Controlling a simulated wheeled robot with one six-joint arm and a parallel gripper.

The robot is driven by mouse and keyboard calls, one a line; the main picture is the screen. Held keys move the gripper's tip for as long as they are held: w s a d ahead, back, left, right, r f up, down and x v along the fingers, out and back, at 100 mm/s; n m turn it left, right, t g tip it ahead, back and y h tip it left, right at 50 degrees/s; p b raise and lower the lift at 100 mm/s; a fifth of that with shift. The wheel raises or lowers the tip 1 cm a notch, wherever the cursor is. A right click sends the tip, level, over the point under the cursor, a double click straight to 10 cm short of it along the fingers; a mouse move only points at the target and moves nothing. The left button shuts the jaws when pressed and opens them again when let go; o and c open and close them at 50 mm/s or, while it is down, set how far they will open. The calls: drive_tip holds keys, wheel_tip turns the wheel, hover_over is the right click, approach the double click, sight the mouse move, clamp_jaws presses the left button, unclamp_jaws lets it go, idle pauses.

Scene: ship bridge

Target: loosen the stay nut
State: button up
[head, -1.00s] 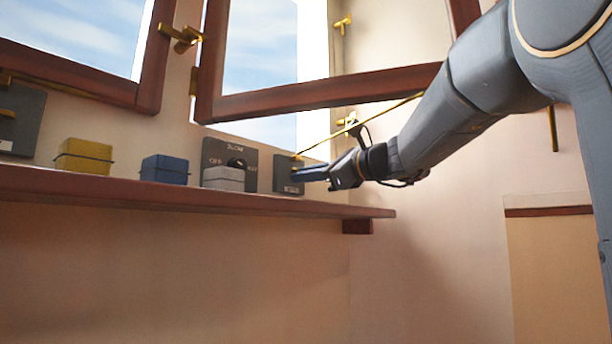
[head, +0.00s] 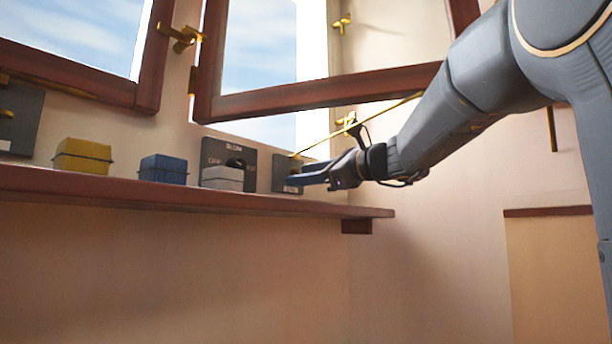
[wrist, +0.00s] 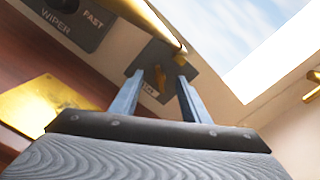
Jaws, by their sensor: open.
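The plate also shows in the head view (head: 281,171), where the nut is hidden by my fingers. A brass stay rod (head: 360,124) runs from the plate up to the right towards the tilted window frame.
The wooden shelf (head: 200,199) carries a yellow block (head: 82,157), a blue block (head: 163,170) and a grey block (head: 222,178) in front of a wiper switch panel (head: 214,152). The open window frame (head: 320,94) hangs above my wrist. The stay rod passes close over my fingers.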

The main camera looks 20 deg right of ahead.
drive_tip(key=p+v, duration=0.2)
drive_tip(key=v, duration=0.4)
drive_tip(key=shift+s+d+r+p, duration=0.1)
drive_tip(key=shift+s+d+p, duration=0.2)
drive_tip(key=shift+p, duration=0.1)
drive_tip(key=shift+s+d, duration=0.25)
drive_tip(key=shift+s, duration=0.15)
